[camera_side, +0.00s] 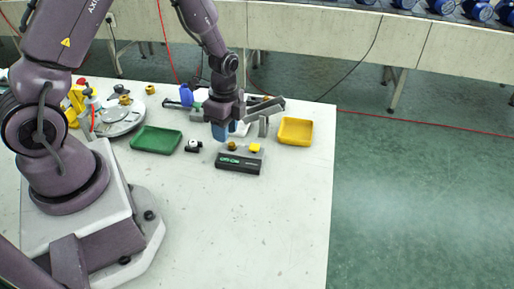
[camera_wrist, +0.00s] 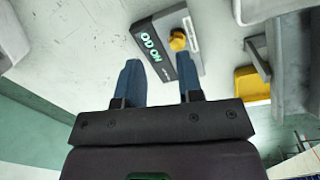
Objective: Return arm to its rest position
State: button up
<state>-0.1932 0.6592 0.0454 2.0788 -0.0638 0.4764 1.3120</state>
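My gripper (camera_side: 220,131) hangs above the table just behind a dark block with green lettering (camera_side: 238,162). In the wrist view its two blue fingers stand apart, and my gripper (camera_wrist: 158,78) is open with nothing held between them. The lettered block also shows in the wrist view (camera_wrist: 160,52), beyond the fingers, partly covered by the right one. A brass piece (camera_wrist: 178,40) sits on the block's grey part. In the side view a brass piece (camera_side: 232,146) and a yellow piece (camera_side: 255,148) show at the block.
A green tray (camera_side: 157,140) lies to the left, and a yellow tray (camera_side: 295,132) to the right. A small black-and-white item (camera_side: 193,147) lies beside the green tray. A round grey plate (camera_side: 120,120) stands further left. The table's front right is clear.

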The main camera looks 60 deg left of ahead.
jog(key=s+d+r+n+t, duration=0.2)
jog(key=s+r+n, duration=0.2)
jog(key=r, duration=0.5)
jog(key=s+d+r+n+t, duration=0.2)
jog(key=s+d+r+n, duration=0.1)
jog(key=r, duration=0.6)
jog(key=s+d+r+n+t, duration=0.2)
jog(key=s+r+n, duration=0.2)
jog(key=r, duration=0.5)
jog(key=shift+s+d+r+n, duration=0.3)
jog(key=shift+s+d+n, duration=0.1)
jog(key=shift+s, duration=0.65)
